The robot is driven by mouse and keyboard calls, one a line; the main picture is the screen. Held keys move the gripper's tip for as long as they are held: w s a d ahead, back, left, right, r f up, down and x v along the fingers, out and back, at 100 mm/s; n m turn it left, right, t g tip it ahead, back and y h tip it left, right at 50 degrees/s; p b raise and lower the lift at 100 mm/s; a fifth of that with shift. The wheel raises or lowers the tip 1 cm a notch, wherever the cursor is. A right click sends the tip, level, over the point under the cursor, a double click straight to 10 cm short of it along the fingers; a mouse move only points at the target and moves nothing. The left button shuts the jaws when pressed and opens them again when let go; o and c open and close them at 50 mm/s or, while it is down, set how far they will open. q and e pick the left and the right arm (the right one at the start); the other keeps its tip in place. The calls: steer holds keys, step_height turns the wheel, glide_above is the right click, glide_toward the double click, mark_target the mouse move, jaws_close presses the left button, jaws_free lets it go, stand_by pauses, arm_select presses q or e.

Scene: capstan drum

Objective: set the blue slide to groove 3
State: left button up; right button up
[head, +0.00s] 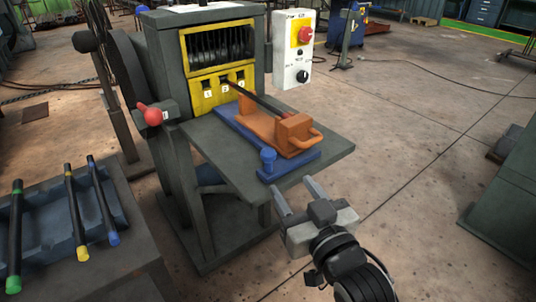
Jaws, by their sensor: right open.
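An orange carriage (262,124) with a side handle sits on the slide. A dark rod runs from the carriage to about the middle of the openings in the lower yellow panel (197,80). Small number plates sit below these openings; the digits are hard to read. My right gripper (294,190) is open and empty, just off the shelf's near edge, near the knob but apart from it. My left gripper is out of view.
A red-knobbed lever (150,115) stands left of the panel. A control box (295,48) with a red button is at the right of the machine. Rods with green, yellow and blue ends lie on a rack (45,228) at lower left. The floor to the right is mostly clear.

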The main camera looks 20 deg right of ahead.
mark_target(271, 157)
steer(key=w, duration=0.8)
steer(key=w+a, duration=0.1)
steer(key=w, duration=0.3)
steer(key=shift+w+a, duration=0.1)
steer(key=shift+w, duration=0.2)
